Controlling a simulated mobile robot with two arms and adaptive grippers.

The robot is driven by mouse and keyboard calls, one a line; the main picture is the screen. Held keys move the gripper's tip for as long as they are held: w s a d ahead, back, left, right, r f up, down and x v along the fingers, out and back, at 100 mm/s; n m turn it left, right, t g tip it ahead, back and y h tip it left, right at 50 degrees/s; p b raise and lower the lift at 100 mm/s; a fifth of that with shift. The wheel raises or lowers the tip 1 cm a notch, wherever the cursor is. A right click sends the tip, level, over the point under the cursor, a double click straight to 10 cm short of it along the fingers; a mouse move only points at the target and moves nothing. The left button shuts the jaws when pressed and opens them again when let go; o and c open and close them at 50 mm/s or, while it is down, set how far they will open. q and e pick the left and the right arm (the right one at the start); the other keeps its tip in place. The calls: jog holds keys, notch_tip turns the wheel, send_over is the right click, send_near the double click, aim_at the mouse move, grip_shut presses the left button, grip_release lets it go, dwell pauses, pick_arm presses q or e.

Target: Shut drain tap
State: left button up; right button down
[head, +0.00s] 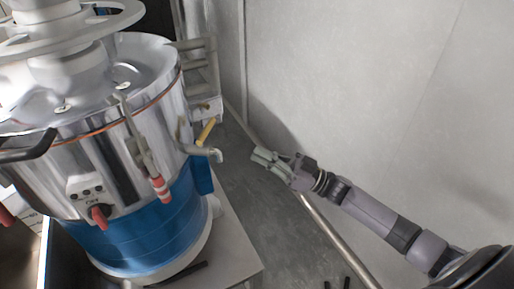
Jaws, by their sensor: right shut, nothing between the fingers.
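The drain tap (201,149) sticks out from the right side of a shiny metal and blue drum machine (150,190). Its yellow handle (206,131) slants up and to the right above the spout. My right gripper (264,157) is shut and empty, a short way right of the tap's spout and apart from it. My left gripper is not in view.
A lever with a red grip (160,188) and a red knob (98,216) are on the machine's front. The machine stands on a pale platform (228,250). A grey wall (350,80) is behind my right arm, with a pipe (335,238) along the floor.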

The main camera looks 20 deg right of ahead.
aim_at(206, 131)
jog(key=p+x, duration=0.4)
jog(key=x, duration=0.7)
jog(key=shift+w+a, duration=0.15)
jog(key=shift+w, duration=0.05)
